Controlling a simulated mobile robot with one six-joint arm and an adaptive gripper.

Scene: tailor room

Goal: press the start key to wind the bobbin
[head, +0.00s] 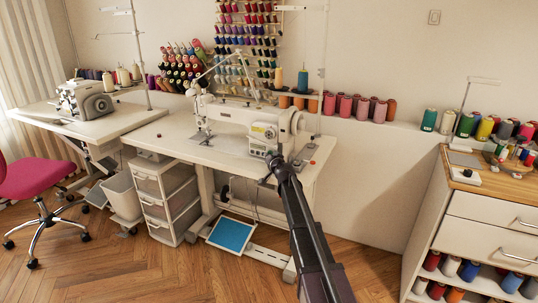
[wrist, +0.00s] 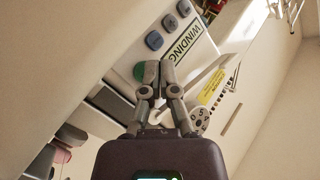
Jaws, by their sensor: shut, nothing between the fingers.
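A white panel labelled WINDING (wrist: 188,40) fills the upper middle of the wrist view. It carries a green key (wrist: 139,72) and a row of blue-grey keys (wrist: 154,40) running up to the right. My gripper (wrist: 157,68) is shut and empty, its fingertips at the green key and partly covering it. I cannot tell whether they touch it. No mark on the green key is readable. In the head view my gripper (head: 273,160) is at the right end of the white sewing machine (head: 232,115), whose panel is mostly hidden there. I cannot make out a bobbin.
A numbered dial (wrist: 200,118) and a yellow label (wrist: 212,87) lie right of my fingers. The machine stands on a white table (head: 190,150). A wooden-topped cabinet (head: 500,185) with thread cones is at right. A pink chair (head: 30,180) is at left. The middle floor is open.

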